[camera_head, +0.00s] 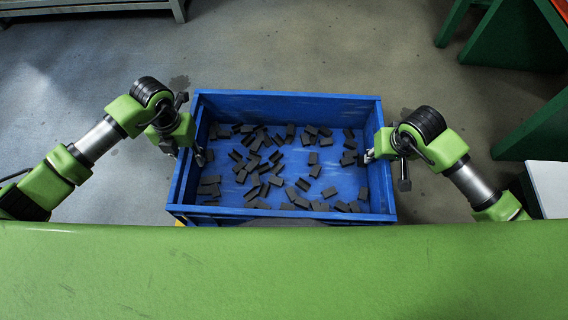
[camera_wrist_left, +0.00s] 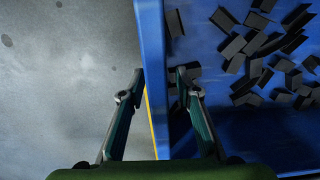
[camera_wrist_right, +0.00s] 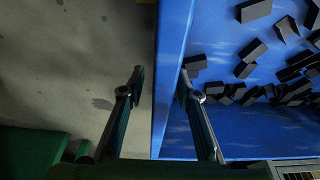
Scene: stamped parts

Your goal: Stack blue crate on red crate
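The blue crate (camera_head: 290,97) sits in the middle of the head view, its floor strewn with several dark stamped parts. My left gripper (camera_head: 188,156) is at the crate's left wall. In the left wrist view its open fingers (camera_wrist_left: 160,84) straddle that blue wall (camera_wrist_left: 153,45), one outside and one inside. My right gripper (camera_head: 382,157) is at the right wall. In the right wrist view its open fingers (camera_wrist_right: 161,86) straddle the wall (camera_wrist_right: 172,50), with a gap on the outer side. No red crate can be made out in any view.
A green metal frame (camera_head: 515,35) stands at the top right, with a white-topped block (camera_head: 550,185) below it. A grey-green bench (camera_head: 90,5) runs along the top left. Grey floor lies free on both sides of the crate. A thin yellow strip (camera_wrist_left: 151,125) shows beside the left wall.

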